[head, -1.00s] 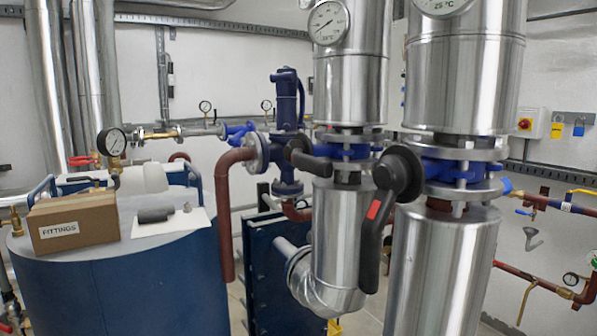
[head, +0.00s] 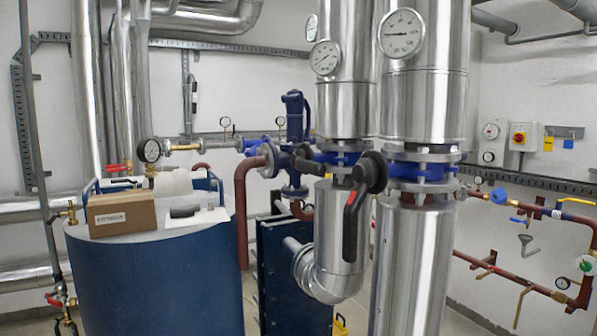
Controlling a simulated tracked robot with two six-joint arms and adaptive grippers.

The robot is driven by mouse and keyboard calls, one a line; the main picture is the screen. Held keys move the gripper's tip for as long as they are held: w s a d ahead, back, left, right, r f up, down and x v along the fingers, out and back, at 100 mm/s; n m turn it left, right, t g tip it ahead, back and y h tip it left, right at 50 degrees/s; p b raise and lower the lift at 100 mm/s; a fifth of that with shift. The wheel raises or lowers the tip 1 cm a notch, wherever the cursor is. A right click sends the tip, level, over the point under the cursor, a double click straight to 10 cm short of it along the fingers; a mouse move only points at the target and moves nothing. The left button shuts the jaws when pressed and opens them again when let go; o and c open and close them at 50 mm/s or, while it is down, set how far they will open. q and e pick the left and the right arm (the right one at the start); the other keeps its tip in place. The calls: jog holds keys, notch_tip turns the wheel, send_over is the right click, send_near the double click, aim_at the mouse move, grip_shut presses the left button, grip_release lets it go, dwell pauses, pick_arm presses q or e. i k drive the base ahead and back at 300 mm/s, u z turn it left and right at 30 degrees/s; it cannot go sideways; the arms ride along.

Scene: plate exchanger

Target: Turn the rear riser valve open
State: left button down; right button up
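Two insulated silver risers stand side by side. The rear riser (head: 343,100) is the left, farther one, with a blue valve (head: 340,158) between its flanges. A black lever (head: 309,166) at this valve points roughly level to the left, across the pipe. The front riser (head: 428,115) is nearer, with its own blue valve (head: 420,171). The front valve's black lever (head: 351,228), with a red mark, hangs downward and overlaps the rear riser in the picture. Neither of my grippers is in view.
A blue tank (head: 150,275) at left carries a cardboard FITTINGS box (head: 121,214). A red-brown pipe (head: 241,215) and blue plate pack (head: 285,280) stand left of the risers. Thin pipes with gauges (head: 562,283) run at right. Dial gauges (head: 401,34) sit on the risers.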

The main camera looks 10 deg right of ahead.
aim_at(306, 164)
jog(key=z, duration=0.15)
jog(key=i, duration=0.9)
jog(key=u, duration=0.05)
